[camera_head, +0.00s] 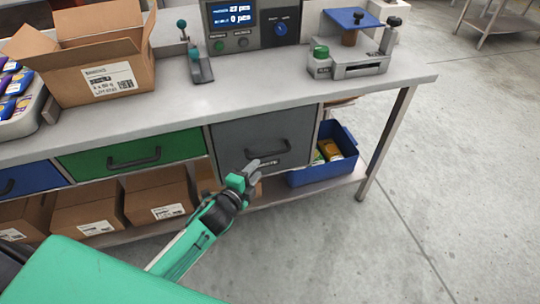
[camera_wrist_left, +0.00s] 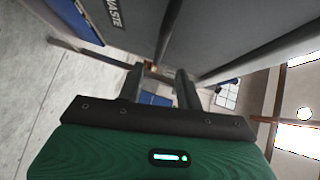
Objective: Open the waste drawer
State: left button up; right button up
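The waste drawer (camera_head: 235,132) is the grey front at the right end of the bench, and it looks closed. Its dark handle (camera_head: 268,147) shows on the lower part of the front, just above my left gripper (camera_head: 255,168). In the left wrist view the grey drawer front (camera_wrist_left: 138,32) with its "WASTE" label fills the top, close to the fingers. My left gripper (camera_wrist_left: 158,85) has its two fingers apart with a gap between them. I cannot tell whether the handle is between the fingers or touching them. My right gripper is not in view.
A green drawer (camera_head: 85,162) and a blue drawer (camera_head: 30,180) are to the left. Cardboard boxes (camera_head: 158,190) and a blue bin (camera_head: 340,165) stand on the shelf below. The floor (camera_head: 440,180) at right is clear.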

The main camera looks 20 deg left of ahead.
aim_at(268, 154)
pick_arm(q)
jog(key=x, duration=0.9)
jog(key=shift+b, duration=0.35)
jog(key=shift+w+d, duration=0.1)
jog(key=shift+w, duration=0.3)
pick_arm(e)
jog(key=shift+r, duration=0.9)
pick_arm(q)
grip_shut()
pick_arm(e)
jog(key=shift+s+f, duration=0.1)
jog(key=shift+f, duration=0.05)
